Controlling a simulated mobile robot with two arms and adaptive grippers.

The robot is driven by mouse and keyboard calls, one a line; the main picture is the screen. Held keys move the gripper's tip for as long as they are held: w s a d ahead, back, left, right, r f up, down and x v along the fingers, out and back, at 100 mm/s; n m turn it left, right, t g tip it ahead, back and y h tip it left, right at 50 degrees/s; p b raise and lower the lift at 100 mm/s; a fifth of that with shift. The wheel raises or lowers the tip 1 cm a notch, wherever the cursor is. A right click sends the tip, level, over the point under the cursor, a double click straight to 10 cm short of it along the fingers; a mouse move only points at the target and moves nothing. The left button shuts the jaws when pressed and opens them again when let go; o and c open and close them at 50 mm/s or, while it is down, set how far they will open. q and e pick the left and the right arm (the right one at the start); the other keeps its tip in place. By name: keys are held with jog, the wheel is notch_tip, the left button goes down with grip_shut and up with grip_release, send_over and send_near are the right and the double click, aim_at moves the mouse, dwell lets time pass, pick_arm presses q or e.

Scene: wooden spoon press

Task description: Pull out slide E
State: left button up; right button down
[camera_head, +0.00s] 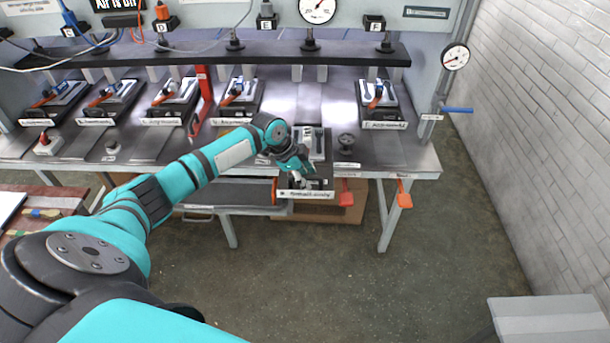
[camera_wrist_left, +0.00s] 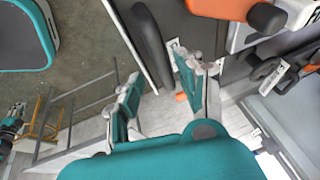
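Slide E (camera_head: 306,193) is the tray with a white front label in the middle right of the bench in the head view. Its front sticks out past the bench's front edge. The letter on its label is too small to read. My left gripper (camera_head: 298,172) is over the front part of this slide, hiding some of it. In the left wrist view the gripper's two fingers (camera_wrist_left: 160,88) are apart with nothing held between them. A dark bar-shaped handle (camera_wrist_left: 149,48) lies just beyond the fingers. A small teal and grey part at that view's left edge may be my right gripper (camera_wrist_left: 13,116).
Other slides with orange-handled tools stand along the bench, including slide F (camera_head: 384,125) at the right. Orange (camera_head: 404,194) and red (camera_head: 346,196) tabs hang at the bench front. A pressure gauge (camera_head: 455,58) is at the right.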

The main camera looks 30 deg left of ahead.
pick_arm(q)
jog(key=shift+s+a+r, duration=0.1)
jog(key=shift+a+r, duration=0.1)
jog(key=shift+r, duration=0.25)
jog(key=v, duration=1.1)
jog(key=shift+s+d, duration=0.1)
jog(key=shift+d, duration=0.05)
